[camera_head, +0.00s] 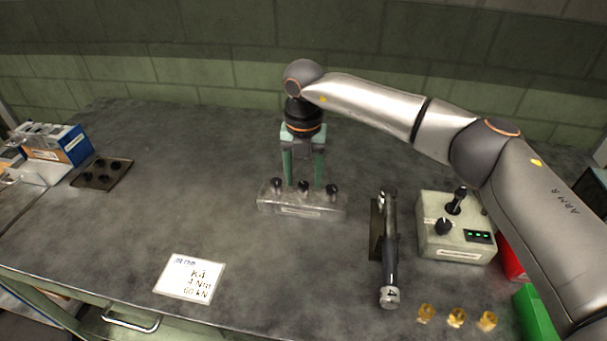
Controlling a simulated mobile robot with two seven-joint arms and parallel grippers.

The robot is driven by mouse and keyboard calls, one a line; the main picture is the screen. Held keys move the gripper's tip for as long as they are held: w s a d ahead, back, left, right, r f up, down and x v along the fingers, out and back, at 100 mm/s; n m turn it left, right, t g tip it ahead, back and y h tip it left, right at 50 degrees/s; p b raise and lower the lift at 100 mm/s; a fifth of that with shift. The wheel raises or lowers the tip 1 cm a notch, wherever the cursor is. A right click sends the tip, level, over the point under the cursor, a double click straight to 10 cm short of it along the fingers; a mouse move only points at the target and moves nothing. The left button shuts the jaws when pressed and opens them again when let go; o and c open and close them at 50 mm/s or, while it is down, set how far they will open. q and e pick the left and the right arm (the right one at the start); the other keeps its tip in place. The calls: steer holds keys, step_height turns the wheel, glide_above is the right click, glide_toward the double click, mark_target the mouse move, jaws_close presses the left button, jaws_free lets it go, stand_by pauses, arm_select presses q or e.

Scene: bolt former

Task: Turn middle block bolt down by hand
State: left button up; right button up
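A clear block (300,209) with three dark bolts in a row along its top stands near the middle of the table. The middle bolt (303,187) shows between the two green fingers of my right gripper (303,178). My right gripper points down and is open, with one finger to each side of that bolt in the picture. I see a gap between the fingers and the bolt. Whether the fingertips are at the bolt's height or behind it, I cannot tell. My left gripper is not in view.
Right of the block, a torque wrench (390,245) lies on a dark holder. Beyond it is a control box (455,230) with a knob and lever. Several brass pieces (456,317) sit at the front. A printed card (190,278) lies front left; the left-middle table is clear.

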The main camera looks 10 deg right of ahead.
mark_target(304, 184)
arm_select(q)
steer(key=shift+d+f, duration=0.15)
arm_select(e)
step_height(304, 184, up, 12)
steer(key=shift+r, duration=0.25)
stand_by(0.3)
